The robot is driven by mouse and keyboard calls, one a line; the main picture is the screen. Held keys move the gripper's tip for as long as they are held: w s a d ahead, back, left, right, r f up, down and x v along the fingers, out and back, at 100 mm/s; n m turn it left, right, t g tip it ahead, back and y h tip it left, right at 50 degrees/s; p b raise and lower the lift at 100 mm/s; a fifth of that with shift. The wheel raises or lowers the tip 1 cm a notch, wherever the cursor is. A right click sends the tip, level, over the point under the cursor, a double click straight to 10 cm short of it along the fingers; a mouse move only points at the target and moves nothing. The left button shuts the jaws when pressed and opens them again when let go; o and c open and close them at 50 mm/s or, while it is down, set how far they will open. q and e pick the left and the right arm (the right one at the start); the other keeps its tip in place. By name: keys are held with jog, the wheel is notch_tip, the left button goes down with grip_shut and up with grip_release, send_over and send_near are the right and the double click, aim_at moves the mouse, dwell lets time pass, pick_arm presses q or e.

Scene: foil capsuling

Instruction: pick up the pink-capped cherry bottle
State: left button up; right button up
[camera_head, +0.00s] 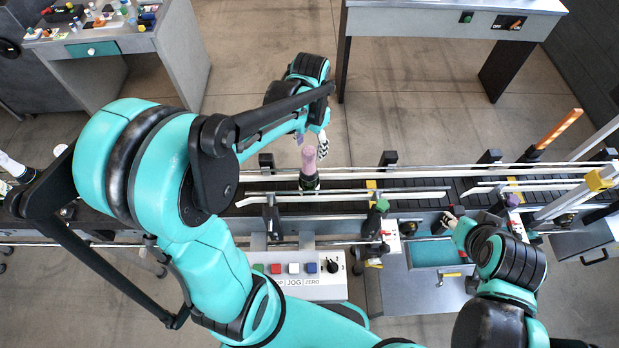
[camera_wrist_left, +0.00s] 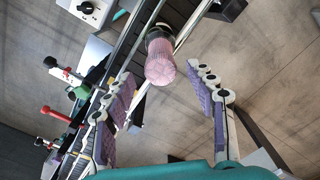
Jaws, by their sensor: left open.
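The pink-capped bottle (camera_head: 308,168) stands on the conveyor between its guide rails, its dark lower part going down behind the near rail. My left gripper (camera_head: 313,138) is just beyond the bottle in the head view, partly hidden by its own arm. In the left wrist view, the bottle's ribbed pink cap (camera_wrist_left: 160,65) shows between the tips of the open, purple-padded fingers (camera_wrist_left: 158,76), with a gap on both sides. My right gripper (camera_head: 447,220) is over the front station at the right, small and partly hidden; its opening is unclear.
The conveyor's white guide rails (camera_head: 400,172) run along both sides of the bottle. A control box (camera_head: 300,282) with buttons and a knob is in front. A teal-lined tray (camera_head: 432,254) is at the right. Benches stand at the back.

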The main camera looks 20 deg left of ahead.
aim_at(309, 150)
pick_arm(q)
notch_tip(309, 150, down, 3)
jog(key=shift+s+a+f, duration=0.1)
jog(key=shift+f, duration=0.1)
grip_shut()
jog(key=shift+r, duration=0.1)
